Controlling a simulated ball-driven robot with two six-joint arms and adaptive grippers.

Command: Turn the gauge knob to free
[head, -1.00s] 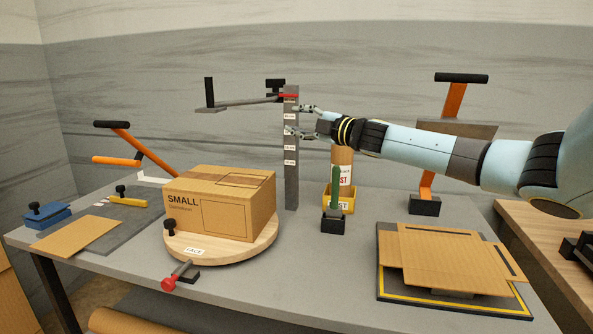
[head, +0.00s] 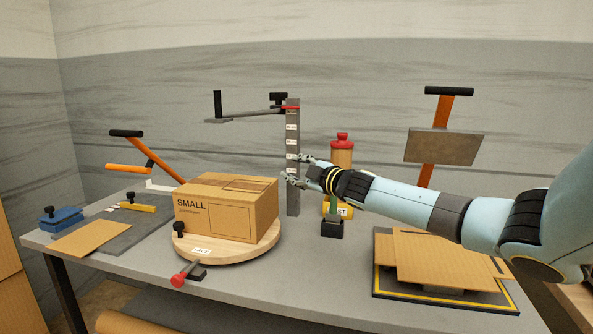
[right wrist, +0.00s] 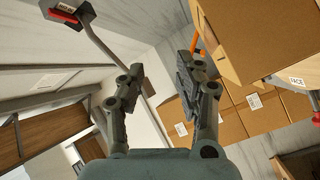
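The gauge is an upright grey post (head: 293,140) with several white labels, standing behind the box. Near its top a grey arm (head: 245,114) reaches left, with a red pointer (head: 290,108) and a black knob (head: 278,97) beside the post. I cannot read the knob's setting. My right gripper (head: 293,170) is open at the lower half of the post, well below the knob. I cannot tell whether it touches the post. In the right wrist view its fingers (right wrist: 160,75) are apart with nothing between them. My left gripper is not in view.
A small cardboard box (head: 228,207) sits on a round wooden turntable (head: 215,253) left of the post. A folding station with flat cardboard (head: 430,260) lies at right. The air around the knob is clear.

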